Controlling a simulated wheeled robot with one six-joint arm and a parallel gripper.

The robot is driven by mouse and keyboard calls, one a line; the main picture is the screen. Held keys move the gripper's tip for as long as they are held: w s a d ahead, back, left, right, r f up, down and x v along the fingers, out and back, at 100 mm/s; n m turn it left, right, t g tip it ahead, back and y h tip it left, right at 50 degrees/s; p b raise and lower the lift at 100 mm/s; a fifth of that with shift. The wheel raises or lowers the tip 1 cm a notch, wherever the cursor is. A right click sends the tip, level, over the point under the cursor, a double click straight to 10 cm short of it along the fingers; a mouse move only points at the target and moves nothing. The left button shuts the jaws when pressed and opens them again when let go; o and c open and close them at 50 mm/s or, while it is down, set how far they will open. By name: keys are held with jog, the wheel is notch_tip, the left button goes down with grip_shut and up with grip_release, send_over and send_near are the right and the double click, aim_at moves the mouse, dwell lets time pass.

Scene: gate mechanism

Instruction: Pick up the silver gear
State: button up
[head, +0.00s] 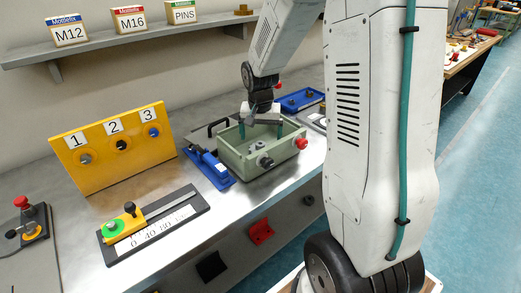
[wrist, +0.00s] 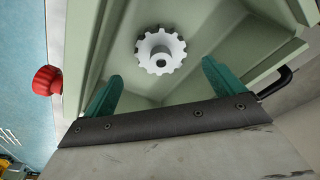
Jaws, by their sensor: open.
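The silver gear (wrist: 161,51) lies inside the green box (wrist: 268,52), on its floor, with its hub facing up in the wrist view. My gripper (wrist: 158,80) is open, and its two teal fingers point into the box, one to either side of the gear's line. The gear lies beyond the fingertips, and nothing is between the fingers.
The box has a red knob (head: 302,143) and black knobs on its outside. A blue clamp (head: 210,168) stands to its left. A yellow numbered panel (head: 112,145) and a slider with a scale (head: 155,222) are further left. A shelf (head: 110,40) runs above.

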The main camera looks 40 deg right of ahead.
aim_at(260, 143)
jog(key=f, duration=0.4)
jog(key=shift+w+f, duration=0.25)
jog(key=shift+f, duration=0.05)
jog(key=c, duration=1.2)
